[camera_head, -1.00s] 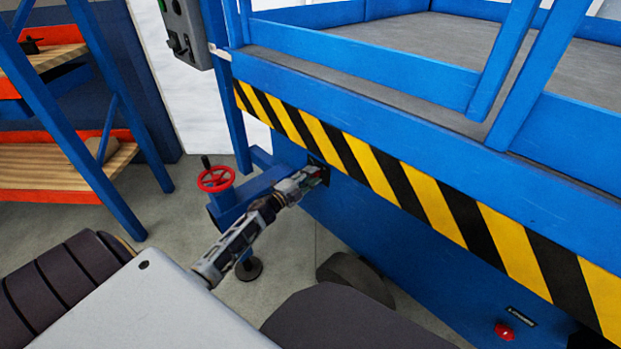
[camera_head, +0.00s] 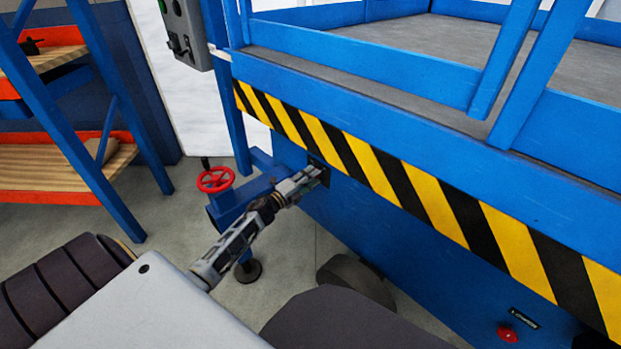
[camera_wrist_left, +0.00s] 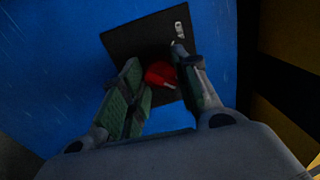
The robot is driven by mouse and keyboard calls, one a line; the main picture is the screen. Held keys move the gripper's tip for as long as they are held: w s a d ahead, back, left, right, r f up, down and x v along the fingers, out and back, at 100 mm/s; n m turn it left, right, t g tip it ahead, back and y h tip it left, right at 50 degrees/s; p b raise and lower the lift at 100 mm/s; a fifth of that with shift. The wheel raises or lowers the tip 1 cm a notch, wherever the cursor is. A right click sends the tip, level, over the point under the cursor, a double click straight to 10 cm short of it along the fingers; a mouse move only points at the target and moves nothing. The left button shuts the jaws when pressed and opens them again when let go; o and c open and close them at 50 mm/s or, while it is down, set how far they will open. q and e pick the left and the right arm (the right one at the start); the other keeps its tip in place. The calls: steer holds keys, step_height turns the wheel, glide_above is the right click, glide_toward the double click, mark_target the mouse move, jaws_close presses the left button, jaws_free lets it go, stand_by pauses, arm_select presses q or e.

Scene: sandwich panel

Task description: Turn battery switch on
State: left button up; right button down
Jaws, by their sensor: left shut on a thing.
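The battery switch is a red knob (camera_wrist_left: 161,75) on a black plate (camera_wrist_left: 130,42) fixed to the blue side of the lift, with a small light metal piece near the plate's upper corner. In the head view the plate (camera_head: 322,166) shows just below the striped band, and the knob is hidden behind my fingers. My left gripper (camera_head: 318,177) reaches in from the left to this plate. In the left wrist view its green-padded fingers (camera_wrist_left: 162,88) stand on both sides of the red knob, shut on it. My right gripper is not in view.
A yellow and black striped edge (camera_head: 400,190) overhangs just above the plate. A red handwheel (camera_head: 215,180) stands left of my left arm. A red button (camera_head: 507,333) sits low on the right. A grey control box (camera_head: 185,35) hangs at the upper left, beside a blue-framed shelf (camera_head: 65,160).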

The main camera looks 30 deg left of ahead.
arm_select(q)
steer(key=o, duration=1)
steer(key=shift+v, duration=6)
